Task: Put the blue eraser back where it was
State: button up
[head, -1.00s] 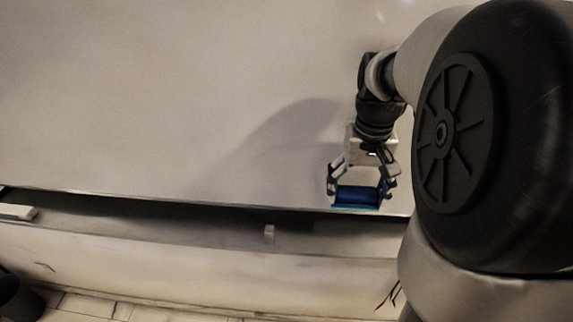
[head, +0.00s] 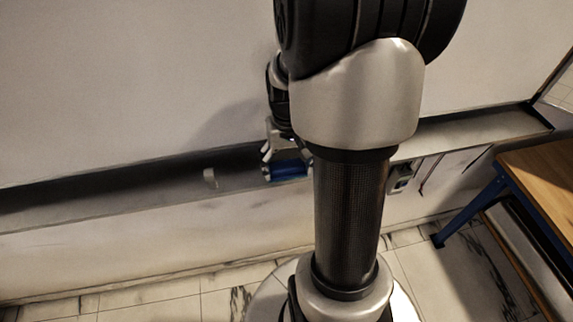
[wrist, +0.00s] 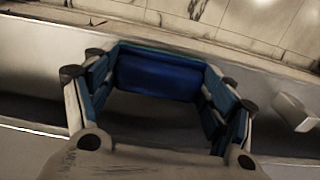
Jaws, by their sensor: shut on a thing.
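The blue eraser (head: 289,172) is between the fingers of my gripper (head: 284,160), just left of my column in the head view. In the wrist view the eraser (wrist: 160,76) lies crosswise between the two blue-padded fingers, one at each end, and my gripper (wrist: 160,88) is shut on it. The eraser is at the long ledge (head: 95,212) along the bottom of the whiteboard (head: 110,85). I cannot tell whether it touches the ledge.
A small pale block (head: 210,178) sits on the ledge left of the eraser; it also shows at the right of the wrist view (wrist: 294,112). A wooden table (head: 540,165) with blue legs stands at the right. The ledge further left looks clear.

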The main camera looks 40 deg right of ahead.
aim_at(287, 167)
jog(key=o, duration=0.9)
jog(key=shift+o, duration=0.2)
notch_tip(287, 167, up, 12)
jog(key=p, duration=0.2)
jog(key=shift+p, duration=0.4)
